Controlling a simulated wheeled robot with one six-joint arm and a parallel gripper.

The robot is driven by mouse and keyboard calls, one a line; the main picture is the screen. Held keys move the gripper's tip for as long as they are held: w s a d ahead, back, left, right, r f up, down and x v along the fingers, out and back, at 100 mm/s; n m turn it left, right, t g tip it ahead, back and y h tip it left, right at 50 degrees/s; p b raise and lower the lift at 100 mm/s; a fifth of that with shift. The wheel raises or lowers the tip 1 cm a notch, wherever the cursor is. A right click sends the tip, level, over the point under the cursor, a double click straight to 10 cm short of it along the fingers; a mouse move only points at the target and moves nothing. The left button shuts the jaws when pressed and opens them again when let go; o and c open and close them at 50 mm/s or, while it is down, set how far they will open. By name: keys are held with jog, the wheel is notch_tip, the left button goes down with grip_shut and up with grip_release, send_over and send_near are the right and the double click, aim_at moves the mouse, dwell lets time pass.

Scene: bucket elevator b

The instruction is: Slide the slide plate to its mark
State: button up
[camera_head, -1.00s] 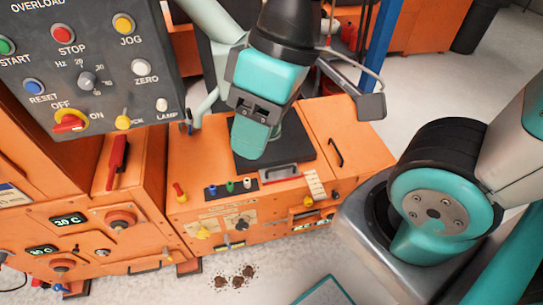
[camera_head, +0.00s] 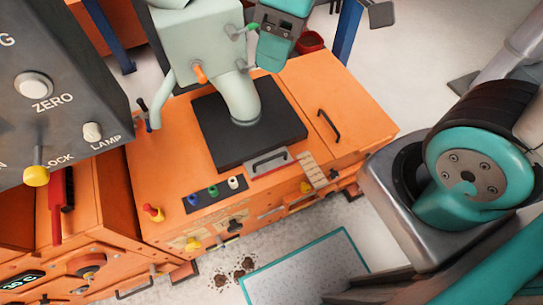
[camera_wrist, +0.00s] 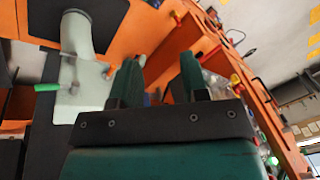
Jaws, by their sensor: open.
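What looks like the slide plate is a grey metal plate (camera_head: 270,163) with a black bar handle, at the front edge of a black square plate (camera_head: 225,148) on the orange machine. A pale ruler-like strip (camera_head: 313,171) sits just right of it; I cannot make out a mark. My gripper (camera_head: 272,55) is above the back of the machine, beside the pale green chute, well away from the plate handle. In the wrist view my gripper (camera_wrist: 157,78) has its two dark green fingers apart, with nothing held between them.
The pale green chute (camera_head: 240,98) rises from the black plate, with an orange-handled lever (camera_head: 199,72) and a green-handled lever (camera_head: 247,28). A grey control panel (camera_head: 60,90) stands at left. A second handle (camera_head: 328,125) is on the right-hand lid. A teal-edged mat (camera_head: 310,272) lies on the floor.

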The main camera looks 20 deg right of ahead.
jog(key=w+d+f+n+h+b, duration=0.1)
jog(key=w+f+b, duration=0.2)
jog(key=f, duration=0.4)
jog(key=w+f+n+g+b, duration=0.1)
jog(key=w+f+n+b, duration=0.1)
jog(key=w+f+b, duration=0.3)
jog(key=w+d+f+n+h+b, duration=0.1)
jog(key=w+f+b, duration=0.1)
jog(key=f, duration=0.6)
jog(key=n+h+b, duration=0.1)
jog(key=n+b, duration=0.3)
jog(key=b, duration=0.4)
send_over(268, 156)
jog(key=a, duration=0.1)
notch_tip(268, 156, down, 15)
jog(key=shift+g, duration=0.4)
jog(key=s+f, duration=0.1)
jog(key=f, duration=0.4)
jog(key=s+f+b, duration=0.1)
jog(key=f, duration=0.5)
jog(key=s+f, duration=0.1)
jog(key=f, duration=0.5)
jog(key=shift+s+a+b, duration=0.15)
jog(key=shift+a+b, duration=0.05)
jog(key=shift+b, duration=0.2)
